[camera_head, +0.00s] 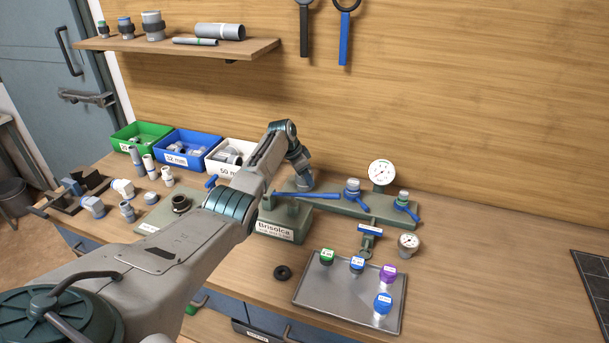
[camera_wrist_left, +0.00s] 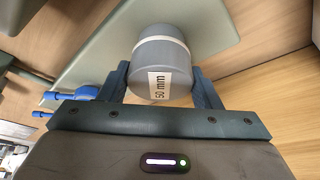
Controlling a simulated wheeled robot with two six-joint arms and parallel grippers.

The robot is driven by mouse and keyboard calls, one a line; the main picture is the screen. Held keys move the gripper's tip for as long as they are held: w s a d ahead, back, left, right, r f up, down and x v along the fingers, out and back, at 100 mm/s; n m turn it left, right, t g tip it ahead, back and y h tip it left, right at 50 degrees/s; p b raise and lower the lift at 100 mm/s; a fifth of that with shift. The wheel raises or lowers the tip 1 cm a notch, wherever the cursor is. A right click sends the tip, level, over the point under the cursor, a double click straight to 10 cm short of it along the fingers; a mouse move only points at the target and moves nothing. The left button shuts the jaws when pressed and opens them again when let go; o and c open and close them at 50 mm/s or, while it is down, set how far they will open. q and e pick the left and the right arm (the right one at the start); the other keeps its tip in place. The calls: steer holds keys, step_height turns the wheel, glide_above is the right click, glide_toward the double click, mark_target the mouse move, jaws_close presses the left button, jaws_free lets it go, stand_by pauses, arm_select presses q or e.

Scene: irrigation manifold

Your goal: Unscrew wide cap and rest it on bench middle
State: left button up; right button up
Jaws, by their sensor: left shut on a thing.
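The wide cap (camera_wrist_left: 165,68) is a grey cylinder labelled "50 mm" in the left wrist view, with a pale ring at its far end. My left gripper (camera_wrist_left: 160,78) is shut on it, one finger on each side. Behind the cap is a grey-green plate (camera_wrist_left: 95,62). In the head view my left gripper (camera_head: 303,178) points down at the left part of the green manifold (camera_head: 330,208); the cap is hard to tell apart there. I cannot tell whether the cap still sits on its port. My right gripper is not in view.
The bench (camera_head: 235,290) has bare wood in front of the manifold, with a black ring (camera_head: 282,272) on it. A metal tray (camera_head: 335,296) holds several coloured caps. A blue lever (camera_head: 305,195) and gauges stand nearby. Bins (camera_head: 182,146) and loose fittings are at left.

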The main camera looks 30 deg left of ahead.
arm_select(q)
steer(key=shift+r+p, duration=0.15)
steer(key=shift+p, duration=0.3)
steer(key=n+y+p, duration=0.1)
steer(key=n+p, duration=0.2)
steer(key=shift+t+p, duration=0.3)
steer(key=shift+n+y+p, duration=0.3)
steer(key=shift+n+p, duration=0.1)
steer(key=shift+n, duration=0.2)
steer(key=shift+n+y+p, duration=0.3)
steer(key=shift+n+p, duration=0.4)
steer(key=shift+p, duration=0.05)
steer(key=shift+n+y+p, duration=0.4)
steer(key=shift+n+p, duration=0.3)
steer(key=shift+n, duration=0.4)
steer(key=o, duration=1.2)
steer(key=shift+f, duration=0.2)
